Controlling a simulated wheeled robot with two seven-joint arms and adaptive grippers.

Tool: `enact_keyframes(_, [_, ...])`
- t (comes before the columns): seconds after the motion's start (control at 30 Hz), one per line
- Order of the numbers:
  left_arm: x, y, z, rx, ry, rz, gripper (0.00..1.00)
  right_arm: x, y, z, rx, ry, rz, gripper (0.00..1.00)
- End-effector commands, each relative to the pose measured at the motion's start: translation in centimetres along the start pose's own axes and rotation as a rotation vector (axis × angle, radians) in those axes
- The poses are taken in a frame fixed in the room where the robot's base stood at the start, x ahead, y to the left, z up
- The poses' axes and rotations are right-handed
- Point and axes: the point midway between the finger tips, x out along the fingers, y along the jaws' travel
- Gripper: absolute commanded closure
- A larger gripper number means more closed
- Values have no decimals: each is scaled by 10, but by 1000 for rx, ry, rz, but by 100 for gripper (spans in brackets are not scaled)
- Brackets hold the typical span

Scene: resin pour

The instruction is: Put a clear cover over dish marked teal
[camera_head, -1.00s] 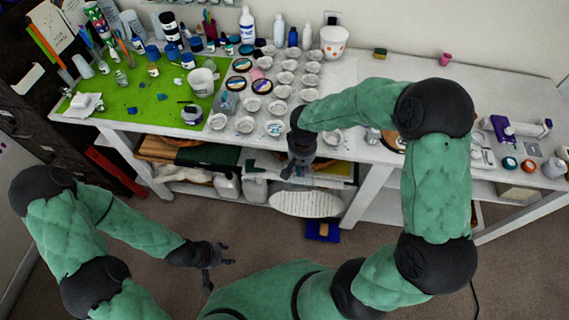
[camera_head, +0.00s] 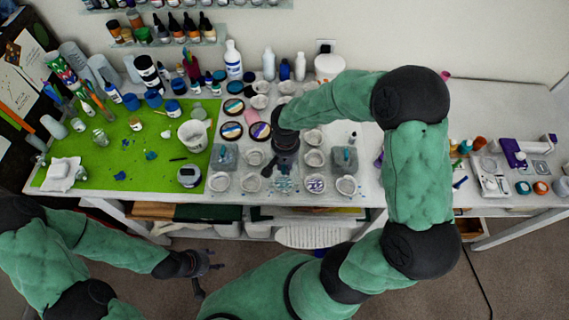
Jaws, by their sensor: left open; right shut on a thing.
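Small white dishes stand in rows at the middle of the table, among them one with blue-teal specks (camera_head: 283,186) and one with a purple-blue pattern (camera_head: 315,184). I cannot tell which dish carries the teal mark. Two translucent grey squares with teal tops, apparently clear covers, stand left (camera_head: 226,157) and right (camera_head: 345,158) of my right gripper. My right gripper (camera_head: 280,167) points down over the dishes, just behind the blue-teal one. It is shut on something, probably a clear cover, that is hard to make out. My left gripper (camera_head: 209,280) is open and empty in front of the table.
A green mat (camera_head: 105,170) with a white cup (camera_head: 193,134), jars and pens covers the table's left. Bottles line the back, such as a white one (camera_head: 233,60). A purple tool (camera_head: 513,152) and small jars stand at the right. My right arm hides part of the table.

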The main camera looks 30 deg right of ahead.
Motion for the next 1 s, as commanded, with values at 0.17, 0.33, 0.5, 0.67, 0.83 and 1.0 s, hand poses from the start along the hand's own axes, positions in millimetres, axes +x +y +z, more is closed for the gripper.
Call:
enact_keyframes(0.17, [6, -2, 0, 0, 0, 0, 51, 11, 0, 0, 0, -1, 0, 100])
enact_keyframes(0.33, [13, -5, -1, 0, 1, 0, 51, 23, 0, 0, 0, -1, 0, 100])
enact_keyframes(0.5, [21, -7, -1, 0, 1, 0, 51, 36, 0, 0, 0, 0, 0, 100])
enact_keyframes(0.67, [34, -12, -2, 0, 1, 0, 51, 50, 0, 0, 0, 0, 0, 100])
enact_keyframes(0.83, [45, -16, -2, 0, 1, 0, 51, 62, 0, 0, 0, 0, 0, 100])
enact_keyframes(1.0, [51, -18, -2, 0, 1, 0, 51, 68, 0, 0, 0, 1, 0, 100])
